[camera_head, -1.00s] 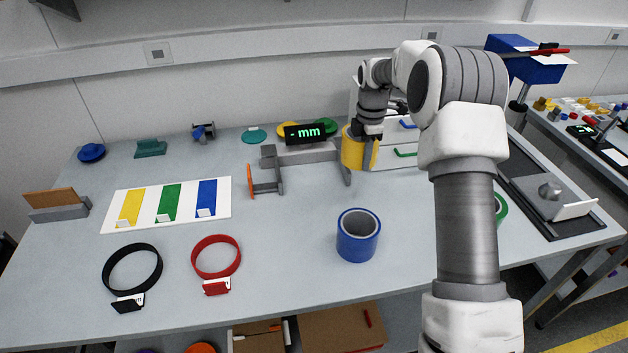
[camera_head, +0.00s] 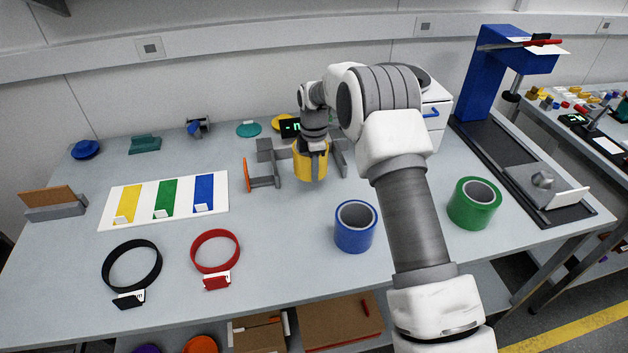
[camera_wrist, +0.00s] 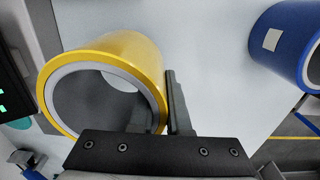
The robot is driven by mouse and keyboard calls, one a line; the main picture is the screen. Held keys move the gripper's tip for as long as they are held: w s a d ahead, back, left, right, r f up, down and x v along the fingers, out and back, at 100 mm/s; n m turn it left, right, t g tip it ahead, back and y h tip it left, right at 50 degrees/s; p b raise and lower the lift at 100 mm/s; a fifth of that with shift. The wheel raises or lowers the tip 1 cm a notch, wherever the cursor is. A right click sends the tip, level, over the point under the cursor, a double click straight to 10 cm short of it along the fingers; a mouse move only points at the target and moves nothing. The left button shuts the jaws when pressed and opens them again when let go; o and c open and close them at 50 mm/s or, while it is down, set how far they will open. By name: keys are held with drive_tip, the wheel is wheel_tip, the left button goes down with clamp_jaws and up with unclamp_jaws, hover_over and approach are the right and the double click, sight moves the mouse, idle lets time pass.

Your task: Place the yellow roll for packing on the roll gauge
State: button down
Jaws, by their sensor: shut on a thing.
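The yellow roll (camera_head: 308,168) is held by my gripper (camera_head: 313,149) in front of the roll gauge, near its right jaw. The roll gauge (camera_head: 265,182) has grey jaws, an orange-tipped left end and a dark display with green characters, partly hidden by my arm. The display also shows at the wrist view's left edge (camera_wrist: 8,92). I cannot tell whether the roll touches the gauge or table.
A blue roll (camera_head: 355,238) and a green roll (camera_head: 474,214) stand on the table at front right. Black (camera_head: 132,268) and red (camera_head: 215,252) rings lie at front left, before a colour-striped board (camera_head: 144,211).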

drive_tip(key=shift+f, duration=1.9)
drive_tip(key=shift+f, duration=0.25)
drive_tip(key=c, duration=0.9)
unclamp_jaws()
drive_tip(key=shift+r, duration=0.1)
